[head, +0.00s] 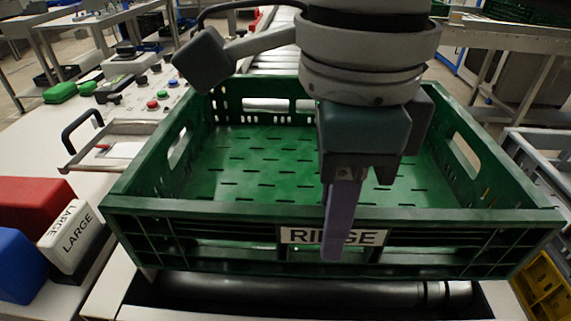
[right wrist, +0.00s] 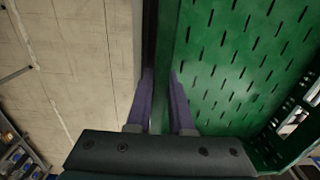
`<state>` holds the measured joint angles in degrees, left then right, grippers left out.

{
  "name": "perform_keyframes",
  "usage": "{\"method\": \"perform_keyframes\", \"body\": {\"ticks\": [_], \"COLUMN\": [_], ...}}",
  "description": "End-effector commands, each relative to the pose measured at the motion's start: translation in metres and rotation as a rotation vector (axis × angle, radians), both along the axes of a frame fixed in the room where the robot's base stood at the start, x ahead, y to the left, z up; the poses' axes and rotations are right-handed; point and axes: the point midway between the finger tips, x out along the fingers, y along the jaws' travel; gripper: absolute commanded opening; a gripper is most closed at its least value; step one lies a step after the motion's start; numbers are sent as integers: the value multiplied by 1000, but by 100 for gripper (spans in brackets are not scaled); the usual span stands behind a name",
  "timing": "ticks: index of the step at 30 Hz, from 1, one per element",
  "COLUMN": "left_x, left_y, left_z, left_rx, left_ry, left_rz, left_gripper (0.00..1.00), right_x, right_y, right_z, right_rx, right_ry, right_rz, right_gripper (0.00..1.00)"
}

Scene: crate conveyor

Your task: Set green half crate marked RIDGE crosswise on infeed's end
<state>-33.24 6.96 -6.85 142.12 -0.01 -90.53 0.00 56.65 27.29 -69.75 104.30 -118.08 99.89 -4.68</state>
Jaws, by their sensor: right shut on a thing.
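The green half crate (head: 250,160) is empty and upright, with a slotted floor and a RIDGE label (head: 300,236) on its near long wall. It lies with its long side across the roller infeed (head: 275,58), over the near end roller (head: 290,291); I cannot tell whether it rests fully on the rollers. My right gripper (head: 341,225) is shut on the middle of the near wall, covering part of the label. In the right wrist view, its two purple fingers (right wrist: 162,105) stand either side of the crate's wall (right wrist: 164,70). My left gripper is not in view.
Red (head: 30,205), blue (head: 18,265) and white LARGE (head: 68,237) blocks stand at front left. A grey crate (head: 540,165) and a yellow one (head: 546,290) are at right.

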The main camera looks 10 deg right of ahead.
Motion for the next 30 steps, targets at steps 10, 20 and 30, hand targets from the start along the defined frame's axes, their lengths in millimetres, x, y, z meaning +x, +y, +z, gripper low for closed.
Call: {"method": "perform_keyframes", "body": {"ticks": [10,20,30], "left_x": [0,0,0], "left_y": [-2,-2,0], "left_z": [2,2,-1], "left_rx": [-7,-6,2], "left_ry": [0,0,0], "left_rz": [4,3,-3], "left_gripper": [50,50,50], "right_x": [0,1,0], "right_y": [0,0,0], "right_z": [-37,-66,-69], "right_rx": [0,1,0], "right_ry": [-2,-7,-1], "right_rz": [0,2,1], "right_gripper": [0,0,27]}}
